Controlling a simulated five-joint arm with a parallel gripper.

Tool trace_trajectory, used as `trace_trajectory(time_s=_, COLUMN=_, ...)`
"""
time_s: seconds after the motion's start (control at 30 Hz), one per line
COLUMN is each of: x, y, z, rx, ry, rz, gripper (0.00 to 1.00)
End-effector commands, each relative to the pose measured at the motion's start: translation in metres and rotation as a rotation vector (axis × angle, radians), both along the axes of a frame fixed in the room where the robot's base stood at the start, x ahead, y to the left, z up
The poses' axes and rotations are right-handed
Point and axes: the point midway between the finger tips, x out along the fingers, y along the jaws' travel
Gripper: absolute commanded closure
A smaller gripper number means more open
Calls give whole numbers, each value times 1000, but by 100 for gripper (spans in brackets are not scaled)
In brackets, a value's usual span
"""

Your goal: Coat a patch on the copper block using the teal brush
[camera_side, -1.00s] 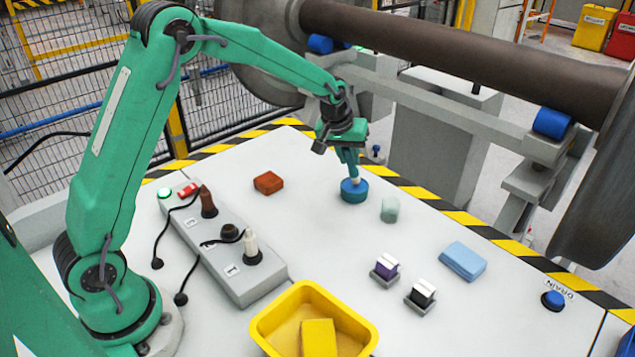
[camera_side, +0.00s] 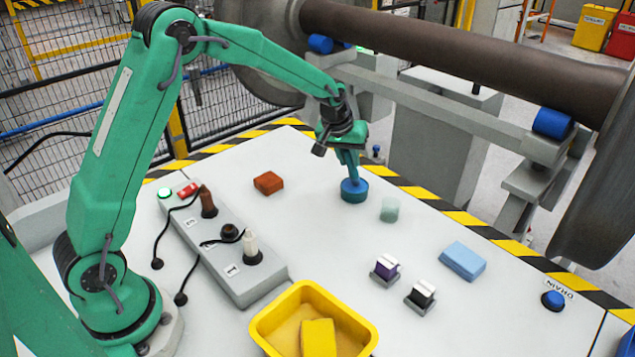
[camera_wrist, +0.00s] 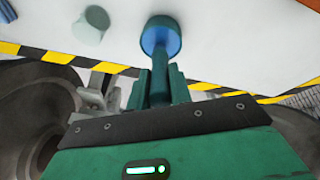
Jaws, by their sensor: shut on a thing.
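The copper block (camera_side: 268,183) lies on the white table to the left of the blue pot (camera_side: 353,191). My gripper (camera_side: 347,157) is shut on the teal brush (camera_wrist: 160,75) and points down over the pot. The brush's lower end is in or at the mouth of the pot, and its bristles are hidden. In the wrist view the blue pot (camera_wrist: 161,34) lies straight beyond the fingers. A brown edge of the copper block (camera_wrist: 311,3) shows at the top right corner.
A pale green cylinder (camera_side: 389,209) stands right of the pot. A light blue block (camera_side: 463,260), two small holders (camera_side: 386,270) and a yellow bin (camera_side: 262,328) are nearer. A grey plug strip (camera_side: 222,250) with cables is at left. Striped edging (camera_side: 405,182) and wheelset lie behind.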

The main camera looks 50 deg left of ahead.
Motion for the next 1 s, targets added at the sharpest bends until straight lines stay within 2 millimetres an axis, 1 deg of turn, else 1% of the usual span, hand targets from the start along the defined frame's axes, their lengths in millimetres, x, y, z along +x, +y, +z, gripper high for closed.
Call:
trace_trajectory(time_s=0.2, x=-1, y=0, z=-1, rx=0, ry=4, rz=0, gripper=100)
trace_trajectory(time_s=0.37, x=-1, y=0, z=3, rx=0, ry=4, rz=0, gripper=100)
trace_trajectory(time_s=1.0, x=0, y=0, z=39, rx=0, ry=0, rz=0, gripper=100)
